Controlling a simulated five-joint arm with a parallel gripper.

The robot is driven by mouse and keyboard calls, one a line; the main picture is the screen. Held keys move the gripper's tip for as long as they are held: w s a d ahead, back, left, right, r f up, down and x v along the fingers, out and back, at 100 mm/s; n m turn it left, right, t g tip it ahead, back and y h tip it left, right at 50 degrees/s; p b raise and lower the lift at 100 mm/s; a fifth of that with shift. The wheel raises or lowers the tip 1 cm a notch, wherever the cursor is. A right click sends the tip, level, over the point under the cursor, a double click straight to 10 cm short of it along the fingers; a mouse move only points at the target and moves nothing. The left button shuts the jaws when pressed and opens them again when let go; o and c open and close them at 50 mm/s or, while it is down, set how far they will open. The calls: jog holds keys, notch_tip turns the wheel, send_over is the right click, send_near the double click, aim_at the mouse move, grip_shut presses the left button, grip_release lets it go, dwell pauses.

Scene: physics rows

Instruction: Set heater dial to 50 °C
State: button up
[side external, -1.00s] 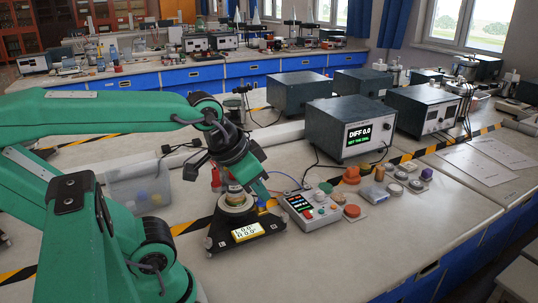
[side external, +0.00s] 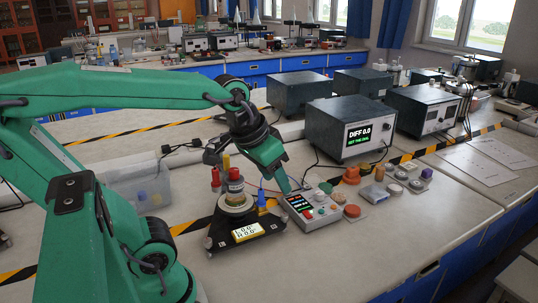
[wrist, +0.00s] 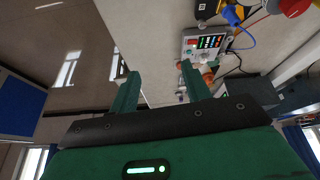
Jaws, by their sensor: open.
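The grey control box (side external: 309,211) with a small lit display, a red button and coloured knobs lies on the bench right of centre. It also shows at the top of the wrist view (wrist: 205,44). I cannot tell which knob is the heater dial. My gripper (side external: 287,187) points down just behind the box's left end, and its tips hide part of that edge. In the wrist view my gripper (wrist: 160,70) has its two fingers apart with nothing between them. The dark instrument (side external: 352,128) behind reads "DIFF 0.0", with green text under it, apparently "SET THE DIAL".
Several knobs and pucks (side external: 352,211) lie right of the box. The front bench is clear.

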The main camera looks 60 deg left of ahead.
jog(key=w+a+n+g, duration=0.1)
jog(key=w+a+n, duration=0.2)
jog(key=w, duration=0.5)
jog(key=n+g, duration=0.4)
jog(key=n, duration=0.3)
send_over(320, 192)
jog(key=f, duration=1.3)
jog(key=shift+s+d, duration=0.2)
jog(key=shift+d, duration=0.05)
jog(key=shift+w+a+f, duration=0.15)
jog(key=shift+a+f, duration=0.05)
jog(key=shift+f, duration=0.05)
jog(key=shift+f, duration=0.2)
jog(key=shift+f, duration=3.75)
jog(key=c, duration=1)
